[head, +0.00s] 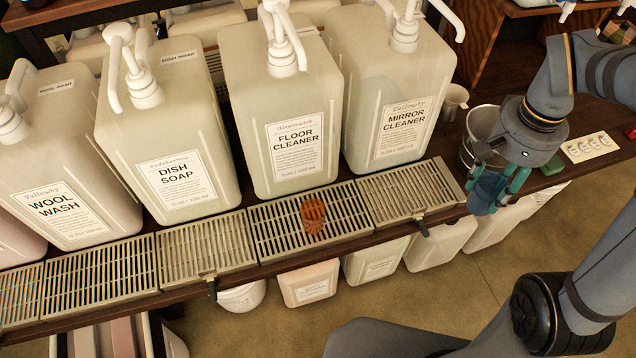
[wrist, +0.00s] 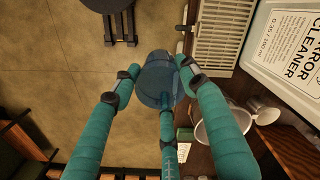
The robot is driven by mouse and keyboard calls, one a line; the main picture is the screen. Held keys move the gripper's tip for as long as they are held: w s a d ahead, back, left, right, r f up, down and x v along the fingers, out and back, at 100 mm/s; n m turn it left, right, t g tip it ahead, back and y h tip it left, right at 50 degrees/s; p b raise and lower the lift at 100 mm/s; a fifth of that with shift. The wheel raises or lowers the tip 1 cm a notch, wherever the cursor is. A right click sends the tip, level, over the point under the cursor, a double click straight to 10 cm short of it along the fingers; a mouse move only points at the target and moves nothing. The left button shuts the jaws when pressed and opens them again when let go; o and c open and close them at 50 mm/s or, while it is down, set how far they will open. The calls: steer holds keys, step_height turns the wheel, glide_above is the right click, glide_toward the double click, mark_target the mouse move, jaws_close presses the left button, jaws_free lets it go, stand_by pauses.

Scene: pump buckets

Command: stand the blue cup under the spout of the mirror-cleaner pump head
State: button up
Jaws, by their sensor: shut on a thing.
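The blue cup (head: 484,196) is between the teal fingers of my gripper (head: 497,184), just off the right end of the drip trays, near the shelf's front edge. In the wrist view the cup (wrist: 158,80) looks translucent, with fingers of my gripper (wrist: 155,82) closed around it. The mirror-cleaner jug (head: 398,105) stands behind the rightmost drip grate (head: 410,190), left of the cup. Its white pump head (head: 405,34) is on top, partly cut off by the picture's upper edge. The cup's height above the shelf is hard to tell.
A green block (head: 552,166) lies farther right. The rightmost grate is clear.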

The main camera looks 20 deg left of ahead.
mark_target(503, 187)
steer(key=shift+o, duration=0.2)
steer(key=shift+m, duration=0.9)
steer(key=w+d+f, duration=0.2)
steer(key=w+d+f+b, duration=0.1)
steer(key=w+d+f, duration=0.1)
steer(key=f, duration=0.1)
steer(key=shift+w+d, duration=0.25)
steer(key=shift+d, duration=0.05)
steer(key=w+d+f+m+b, duration=0.2)
steer(key=d+f, duration=0.3)
steer(key=shift+d, duration=0.35)
steer(key=shift+w+d+f+m, duration=0.2)
steer(key=shift+d+m, duration=0.1)
steer(key=shift+d, duration=0.1)
steer(key=shift+c, duration=0.2)
steer(key=w+a+f+p, duration=0.1)
steer(key=w+f, duration=0.2)
steer(key=w+a+f+p, duration=0.1)
steer(key=w+f, duration=0.3)
steer(key=w+a+f+p, duration=0.1)
steer(key=w+f, duration=0.3)
steer(key=shift+a, duration=0.4)
steer(key=shift+f, duration=0.25)
steer(key=o, duration=1)
steer(key=shift+r, duration=0.1)
